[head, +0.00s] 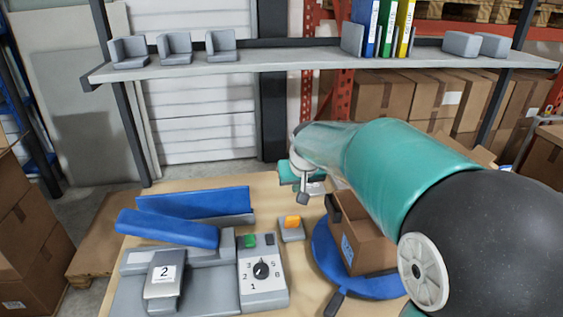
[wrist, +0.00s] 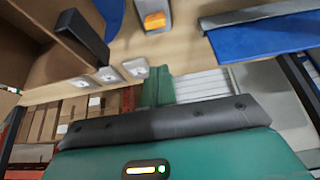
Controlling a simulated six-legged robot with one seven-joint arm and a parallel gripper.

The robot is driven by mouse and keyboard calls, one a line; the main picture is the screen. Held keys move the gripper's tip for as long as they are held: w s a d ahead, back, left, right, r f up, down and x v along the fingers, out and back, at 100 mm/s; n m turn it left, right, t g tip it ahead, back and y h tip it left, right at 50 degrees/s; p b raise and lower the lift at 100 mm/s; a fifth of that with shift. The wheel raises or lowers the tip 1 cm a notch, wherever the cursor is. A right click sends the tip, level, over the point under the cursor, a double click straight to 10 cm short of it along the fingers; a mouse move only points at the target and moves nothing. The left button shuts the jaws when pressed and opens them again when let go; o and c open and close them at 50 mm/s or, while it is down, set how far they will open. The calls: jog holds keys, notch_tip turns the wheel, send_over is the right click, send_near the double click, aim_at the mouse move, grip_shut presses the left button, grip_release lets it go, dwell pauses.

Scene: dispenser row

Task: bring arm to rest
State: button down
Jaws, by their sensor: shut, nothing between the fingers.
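My arm reaches from the right side of the head view to above the back of the wooden table (head: 205,190). My gripper (head: 303,192) is small and partly hidden behind the forearm at the arm's far end. It is shut and empty, and touches nothing that I can make out. In the wrist view my gripper's (wrist: 165,125) dark bar and green housing fill the lower part.
A dispenser with a blue chute (head: 195,202) and control box (head: 262,270) stands left. An orange button (head: 292,222) is beside it. An open cardboard box (head: 368,245) stands on a blue turntable (head: 325,250) under my arm. A shelf (head: 290,60) spans the back.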

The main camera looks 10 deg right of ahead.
jog(key=s+r, duration=0.2)
jog(key=s, duration=2.8)
jog(key=shift+d+r, duration=0.2)
jog(key=shift+r, duration=0.1)
